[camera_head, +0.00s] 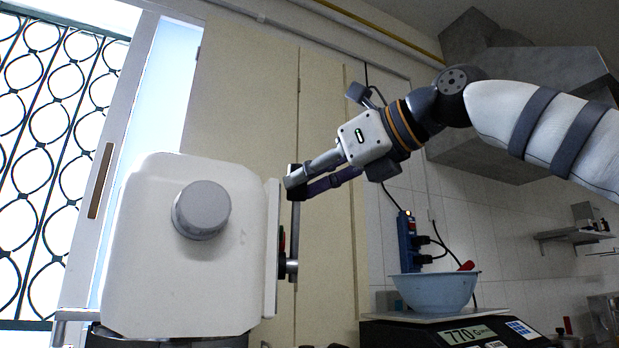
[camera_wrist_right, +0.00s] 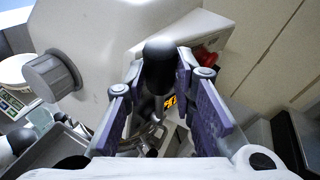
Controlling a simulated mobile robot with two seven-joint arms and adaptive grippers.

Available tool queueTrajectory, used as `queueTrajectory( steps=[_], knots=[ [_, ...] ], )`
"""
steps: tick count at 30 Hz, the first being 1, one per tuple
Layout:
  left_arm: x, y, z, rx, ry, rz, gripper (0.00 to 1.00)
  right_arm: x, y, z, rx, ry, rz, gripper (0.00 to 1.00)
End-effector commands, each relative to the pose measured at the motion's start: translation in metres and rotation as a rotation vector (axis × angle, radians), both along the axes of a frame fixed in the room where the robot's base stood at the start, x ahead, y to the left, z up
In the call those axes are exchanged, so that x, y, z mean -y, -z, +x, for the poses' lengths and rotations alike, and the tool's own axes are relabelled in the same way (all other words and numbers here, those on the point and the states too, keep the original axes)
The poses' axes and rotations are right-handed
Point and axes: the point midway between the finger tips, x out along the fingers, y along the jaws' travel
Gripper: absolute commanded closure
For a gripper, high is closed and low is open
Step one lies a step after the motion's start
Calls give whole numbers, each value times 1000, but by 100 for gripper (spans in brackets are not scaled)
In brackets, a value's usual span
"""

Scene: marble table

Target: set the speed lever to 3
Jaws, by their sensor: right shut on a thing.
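A white machine (camera_head: 185,265) with a round grey knob (camera_head: 202,210) stands at the left in the head view. Its speed lever (camera_head: 294,230) is a thin metal rod on the machine's right side, standing about upright from a pivot near its lower end. My right gripper (camera_head: 295,183) is shut on the lever's top end. In the right wrist view, the lever's black rounded grip (camera_wrist_right: 158,65) sits between the two purple-padded fingers. The speed marks cannot be read; only a small orange mark shows below the grip in that view. My left gripper is not in view.
A light blue bowl (camera_head: 436,291) stands on a scale (camera_head: 455,331) reading 770, to the right of the machine. A blue power strip (camera_head: 408,242) with cables hangs on the tiled wall behind. A range hood (camera_head: 535,115) is at upper right.

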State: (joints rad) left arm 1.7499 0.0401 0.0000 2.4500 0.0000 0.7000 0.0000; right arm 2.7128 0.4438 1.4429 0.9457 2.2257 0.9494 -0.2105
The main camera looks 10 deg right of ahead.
Motion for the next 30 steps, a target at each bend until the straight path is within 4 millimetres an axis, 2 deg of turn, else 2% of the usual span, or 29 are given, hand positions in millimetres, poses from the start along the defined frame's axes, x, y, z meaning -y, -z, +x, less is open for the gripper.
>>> queueTrajectory(
  steps=[6,7,9,17,20,30],
  knots=[
    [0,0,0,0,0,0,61,0,0,0,-1,-1,3,100],
    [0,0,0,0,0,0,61,0,0,0,-1,-1,3,69],
    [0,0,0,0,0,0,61,0,0,0,-1,-1,2,56],
    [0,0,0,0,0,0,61,0,0,0,-1,-1,2,56],
    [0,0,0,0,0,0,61,5,-2,-6,0,-1,1,56],
    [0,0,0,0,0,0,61,60,-18,-71,2,0,4,56]
  ],
)
